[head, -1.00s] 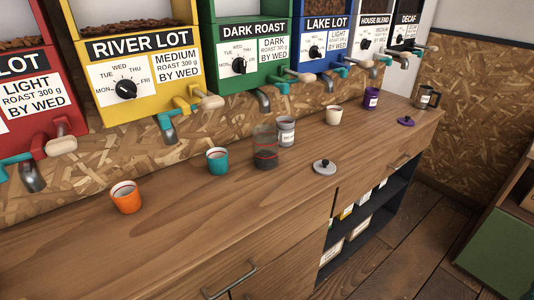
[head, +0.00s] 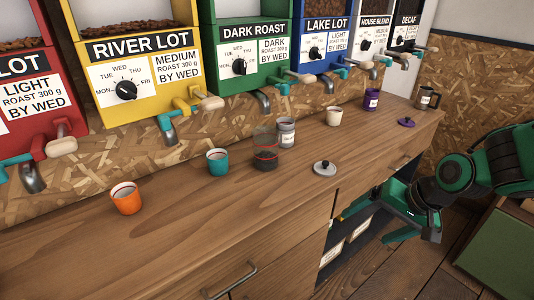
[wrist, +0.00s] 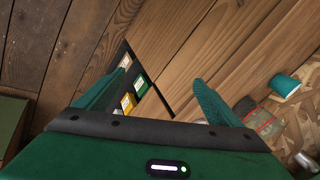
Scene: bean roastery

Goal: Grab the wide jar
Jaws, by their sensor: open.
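A wide, clear glass jar with a red line around it and dark contents (head: 265,158) stands upright on the wooden counter, between a teal cup (head: 217,161) and a narrower grey labelled jar (head: 286,132). The glass jar also shows at the right of the wrist view (wrist: 264,124), partly cut by my right finger. My gripper (head: 363,226) is open and empty, in front of the counter by the open shelf, well to the right of the glass jar. In the wrist view the fingers (wrist: 161,78) are spread with nothing between them.
A grey lid with a knob (head: 325,168) lies on the counter. An orange cup (head: 126,198), cream cup (head: 334,116), purple jar (head: 371,99), purple lid (head: 406,122) and dark mug (head: 427,98) stand around. Dispenser spouts overhang the back. The counter's front left is clear.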

